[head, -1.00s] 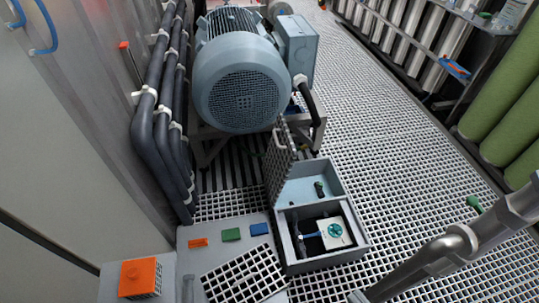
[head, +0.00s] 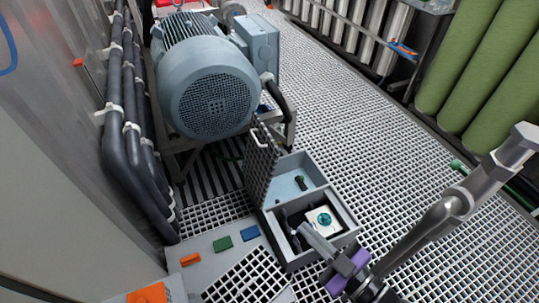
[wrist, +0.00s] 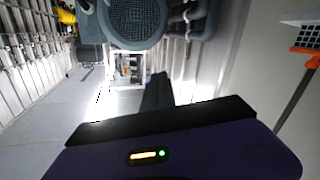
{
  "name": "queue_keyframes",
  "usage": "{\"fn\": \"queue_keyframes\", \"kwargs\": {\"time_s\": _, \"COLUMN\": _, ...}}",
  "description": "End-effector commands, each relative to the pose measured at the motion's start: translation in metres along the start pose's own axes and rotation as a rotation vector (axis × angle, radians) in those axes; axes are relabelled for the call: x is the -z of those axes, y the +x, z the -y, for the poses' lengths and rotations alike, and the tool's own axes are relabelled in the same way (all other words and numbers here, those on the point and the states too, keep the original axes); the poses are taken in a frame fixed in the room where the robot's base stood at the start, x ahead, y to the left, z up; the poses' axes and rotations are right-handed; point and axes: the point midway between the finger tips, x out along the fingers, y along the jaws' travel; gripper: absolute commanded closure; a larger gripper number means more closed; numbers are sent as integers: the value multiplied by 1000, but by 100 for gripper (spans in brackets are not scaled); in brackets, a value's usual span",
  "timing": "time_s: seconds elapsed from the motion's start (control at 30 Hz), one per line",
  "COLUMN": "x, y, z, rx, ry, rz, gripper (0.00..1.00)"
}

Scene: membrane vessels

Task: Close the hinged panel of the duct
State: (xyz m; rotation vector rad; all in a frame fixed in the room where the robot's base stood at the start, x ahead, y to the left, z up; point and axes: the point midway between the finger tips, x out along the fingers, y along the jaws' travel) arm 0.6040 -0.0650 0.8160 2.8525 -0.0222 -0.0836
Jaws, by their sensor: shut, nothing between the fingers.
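The duct (head: 283,263) is a grey open-topped box in the floor grating, in the lower middle of the head view. Its hinged panel (head: 262,163), a dark grid plate with a pale handle, stands up open at the box's left side. Inside show a white plate with a teal wheel (head: 324,219) and a dark green fitting (head: 300,183). My gripper (head: 306,230) is shut and empty. In the head view its fingers overlap the front of the box, right of and below the panel; the height above it is unclear. In the wrist view the dark fingers (wrist: 157,92) point ahead.
A large blue-grey motor (head: 208,88) stands behind the duct. Dark pipes (head: 135,150) run along the left wall. Open grating floor (head: 345,130) lies to the right, with green cylinders (head: 505,95) beyond.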

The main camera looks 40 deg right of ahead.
Motion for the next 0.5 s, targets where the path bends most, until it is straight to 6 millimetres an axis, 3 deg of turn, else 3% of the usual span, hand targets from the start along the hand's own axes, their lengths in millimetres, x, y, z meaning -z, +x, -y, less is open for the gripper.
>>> {"fn": "queue_keyframes", "kwargs": {"time_s": 0.03, "x": -10, "y": 21, "z": -6, "rx": -18, "ry": -32, "rz": -19, "gripper": 100}}
{"fn": "queue_keyframes", "kwargs": {"time_s": 0.5, "x": -95, "y": 203, "z": -78, "rx": -268, "ry": -390, "rz": -18, "gripper": 100}}
